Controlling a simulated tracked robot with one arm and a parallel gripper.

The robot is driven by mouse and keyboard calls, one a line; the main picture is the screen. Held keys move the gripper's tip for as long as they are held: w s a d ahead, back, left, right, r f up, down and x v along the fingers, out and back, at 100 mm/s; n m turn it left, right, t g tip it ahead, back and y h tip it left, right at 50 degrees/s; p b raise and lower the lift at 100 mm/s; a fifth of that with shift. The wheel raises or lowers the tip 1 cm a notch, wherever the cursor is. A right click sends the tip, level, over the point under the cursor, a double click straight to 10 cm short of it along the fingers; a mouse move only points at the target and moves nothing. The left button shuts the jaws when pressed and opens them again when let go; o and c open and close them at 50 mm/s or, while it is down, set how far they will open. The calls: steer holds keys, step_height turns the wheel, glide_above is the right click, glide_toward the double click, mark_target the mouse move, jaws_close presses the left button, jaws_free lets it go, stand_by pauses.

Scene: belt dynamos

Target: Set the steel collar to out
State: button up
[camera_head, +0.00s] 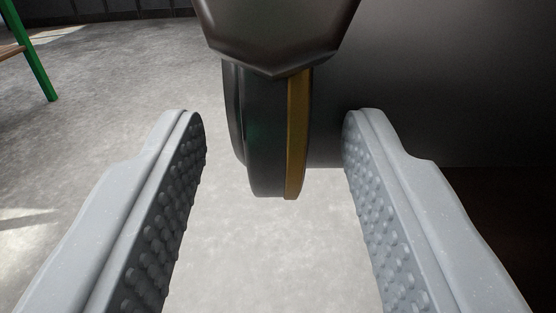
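A dark, round, disc-like part (266,140) with a brass-coloured band (297,135) on its right side hangs in the upper middle of the view. It may be the steel collar, but I cannot tell for sure. A dark faceted block (278,38) covers its top. My gripper (274,125) is open, with one grey studded finger on each side of the disc. Gaps show between the disc and both fingers, and neither finger appears to touch it. Whether the collar is in or out cannot be told from here.
A large dark cylindrical body (440,80) fills the upper right, behind the right finger. A green-legged stand (36,65) is at the upper left. The grey concrete floor (110,85) is bare on the left. A dark area lies at the lower right.

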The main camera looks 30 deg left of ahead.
steer(key=shift+s, duration=0.1)
steer(key=shift+s+d, duration=0.15)
steer(key=shift+d, duration=0.05)
steer(key=p+v, duration=0.4)
steer(key=v, duration=0.9)
steer(key=shift+p, duration=0.4)
steer(key=shift+s, duration=0.1)
